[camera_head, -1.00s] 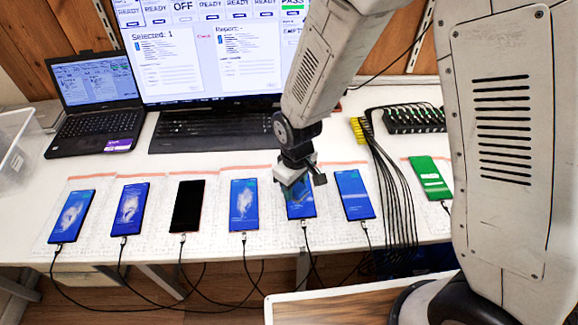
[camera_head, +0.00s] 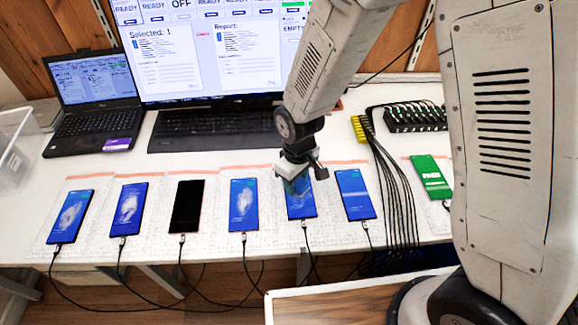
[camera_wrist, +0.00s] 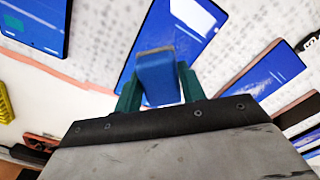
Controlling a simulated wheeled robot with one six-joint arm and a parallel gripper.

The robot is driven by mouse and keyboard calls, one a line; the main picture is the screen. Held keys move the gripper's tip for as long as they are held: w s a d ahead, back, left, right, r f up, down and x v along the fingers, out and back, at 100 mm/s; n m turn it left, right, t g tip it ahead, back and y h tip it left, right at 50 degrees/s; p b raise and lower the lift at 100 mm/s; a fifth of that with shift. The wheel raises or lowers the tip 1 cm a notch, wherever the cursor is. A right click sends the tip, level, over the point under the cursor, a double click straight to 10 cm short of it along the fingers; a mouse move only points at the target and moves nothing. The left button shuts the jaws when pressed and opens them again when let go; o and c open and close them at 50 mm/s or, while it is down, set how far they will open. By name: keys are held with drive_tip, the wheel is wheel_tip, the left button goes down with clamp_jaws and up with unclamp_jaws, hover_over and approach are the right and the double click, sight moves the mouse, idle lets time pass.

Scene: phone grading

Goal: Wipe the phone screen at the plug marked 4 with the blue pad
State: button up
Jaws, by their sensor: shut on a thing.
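My gripper (camera_wrist: 157,88) has teal fingers shut on the blue pad (camera_wrist: 157,76), which shows between them in the wrist view. In the head view my gripper (camera_head: 298,180) is over the upper part of the fifth phone from the left (camera_head: 302,209). That phone (camera_wrist: 196,25) has a lit blue screen and lies behind the pad in the wrist view. The gripper hides much of its screen, and I cannot tell if the pad touches it. Its cable runs toward the front edge. No plug number is readable.
Other phones lie in the row: a blue one (camera_head: 243,205) to the left, another (camera_head: 355,195) to the right, and a green-screened one (camera_head: 431,178). Black cables (camera_head: 400,200) cross the table on the right. A keyboard (camera_head: 215,130) and laptop (camera_head: 92,105) stand behind.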

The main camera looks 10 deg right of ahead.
drive_tip(key=shift+a, duration=0.8)
drive_tip(key=shift+r, duration=4)
drive_tip(key=shift+s, duration=0.1)
